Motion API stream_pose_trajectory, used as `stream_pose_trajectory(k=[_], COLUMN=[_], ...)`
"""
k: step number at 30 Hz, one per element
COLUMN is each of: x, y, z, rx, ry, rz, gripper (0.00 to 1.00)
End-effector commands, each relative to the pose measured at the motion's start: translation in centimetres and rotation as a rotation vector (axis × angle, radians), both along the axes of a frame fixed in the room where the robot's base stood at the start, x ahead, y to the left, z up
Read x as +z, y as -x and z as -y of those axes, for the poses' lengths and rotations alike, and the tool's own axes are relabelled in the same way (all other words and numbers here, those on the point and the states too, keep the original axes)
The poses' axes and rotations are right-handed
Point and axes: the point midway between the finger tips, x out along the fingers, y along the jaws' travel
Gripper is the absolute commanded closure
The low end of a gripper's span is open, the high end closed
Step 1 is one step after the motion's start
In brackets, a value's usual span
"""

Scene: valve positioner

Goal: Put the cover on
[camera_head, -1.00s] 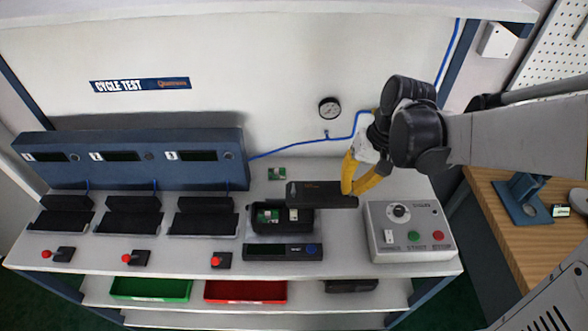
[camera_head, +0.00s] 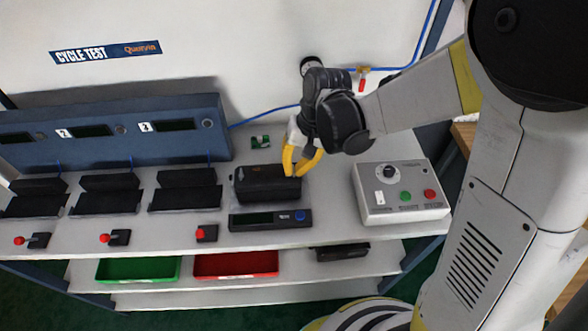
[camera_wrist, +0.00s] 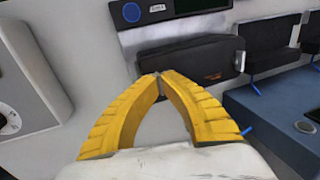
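The black cover (camera_head: 266,180) with small orange lettering lies over the black positioner housing on the bench, hiding its inside. It also shows in the wrist view (camera_wrist: 195,60), with the orange lettering near one end. My gripper (camera_head: 295,172) has its yellow fingertips together at the cover's right end, apparently pinching its edge. In the wrist view the fingertips (camera_wrist: 158,77) nearly meet against the near end of the cover. The cover looks roughly lined up with the housing; I cannot tell whether it is fully seated.
A display unit (camera_head: 270,219) with a blue button sits in front of the housing. A grey control box (camera_head: 401,192) stands to the right. A blue test station (camera_head: 110,137) with several black cradles is to the left.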

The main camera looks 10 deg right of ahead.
Motion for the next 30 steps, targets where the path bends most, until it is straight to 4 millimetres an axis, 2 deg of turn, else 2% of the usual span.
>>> stream_pose_trajectory(k=[6, 9, 19, 23, 30], x=[-0.4, -0.2, 0.3, 2.4, 7.9], y=[0.0, 0.0, 0.0, 0.0, 0.1], z=[0.0, 0.0, 0.1, 0.6, 1.9], rx=[0.000, 0.000, 0.000, -0.002, -0.002], ry=[0.000, 0.000, 0.001, 0.001, 0.000], rz=[0.000, 0.000, 0.000, -0.001, 0.000], gripper=[1.00, 0.73, 0.73, 0.73, 0.73])
